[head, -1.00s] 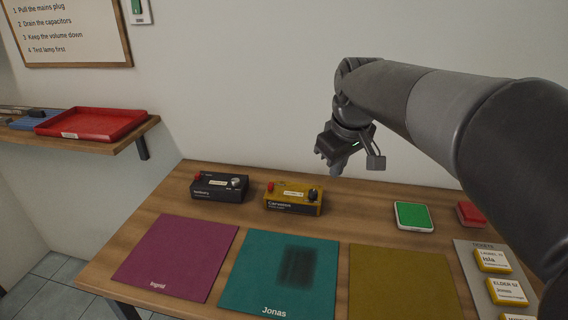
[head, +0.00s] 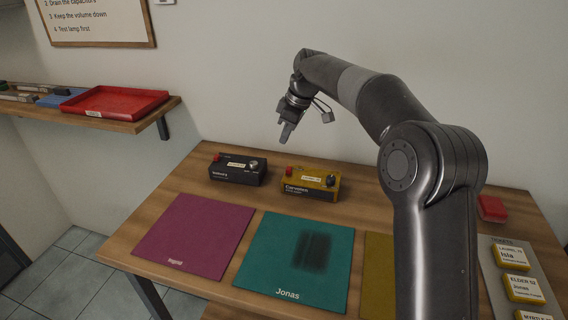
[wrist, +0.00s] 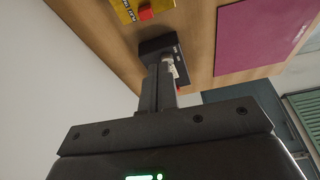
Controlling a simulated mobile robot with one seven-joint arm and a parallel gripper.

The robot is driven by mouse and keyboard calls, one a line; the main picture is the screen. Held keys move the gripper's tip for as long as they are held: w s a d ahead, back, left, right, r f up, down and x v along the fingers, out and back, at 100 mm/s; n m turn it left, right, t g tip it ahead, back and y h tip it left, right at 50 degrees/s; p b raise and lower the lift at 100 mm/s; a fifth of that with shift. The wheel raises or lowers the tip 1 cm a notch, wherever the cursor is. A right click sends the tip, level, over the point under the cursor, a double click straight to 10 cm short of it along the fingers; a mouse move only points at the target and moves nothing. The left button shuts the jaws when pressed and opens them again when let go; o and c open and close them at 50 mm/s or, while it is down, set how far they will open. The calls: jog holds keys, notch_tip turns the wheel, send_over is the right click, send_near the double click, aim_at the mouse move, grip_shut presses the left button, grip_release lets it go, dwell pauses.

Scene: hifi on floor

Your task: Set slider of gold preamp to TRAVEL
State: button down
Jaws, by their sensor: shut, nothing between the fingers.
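The gold preamp (head: 311,182) stands at the back of the wooden table, with a red button on its left and a dark knob on its right. Its slider cannot be made out. My gripper (head: 286,134) is shut and empty, in the air above and behind the gap between the gold preamp and a black preamp (head: 238,169). In the wrist view the shut fingers (wrist: 157,72) point towards the black preamp (wrist: 160,46), partly covering it. A corner of the gold preamp (wrist: 130,8) shows at the top edge.
Magenta (head: 195,236), teal (head: 270,277) and olive (head: 378,275) mats lie in front. A red block (head: 491,208) and a ticket board with yellow tickets (head: 523,288) are at the right. A red tray (head: 114,102) sits on the left shelf. The wall stands close behind.

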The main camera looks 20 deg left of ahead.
aim_at(291, 170)
jog(key=shift+w+a+f+n, duration=0.15)
jog(key=shift+w+a+f, duration=0.15)
jog(key=shift+a, duration=0.1)
jog(key=shift+w+a+f+n, duration=0.15)
jog(key=shift+a+f, duration=0.15)
jog(key=shift+a, duration=0.1)
jog(key=x, duration=0.9)
jog(key=shift+s+a+f, duration=0.1)
jog(key=shift+s, duration=0.1)
jog(key=shift+w+d+f, duration=0.1)
jog(key=shift+d+f, duration=0.05)
jog(key=shift+d, duration=0.35)
jog(key=shift+d+f, duration=0.15)
jog(key=shift+d, duration=1.25)
jog(key=shift+d, duration=1.55)
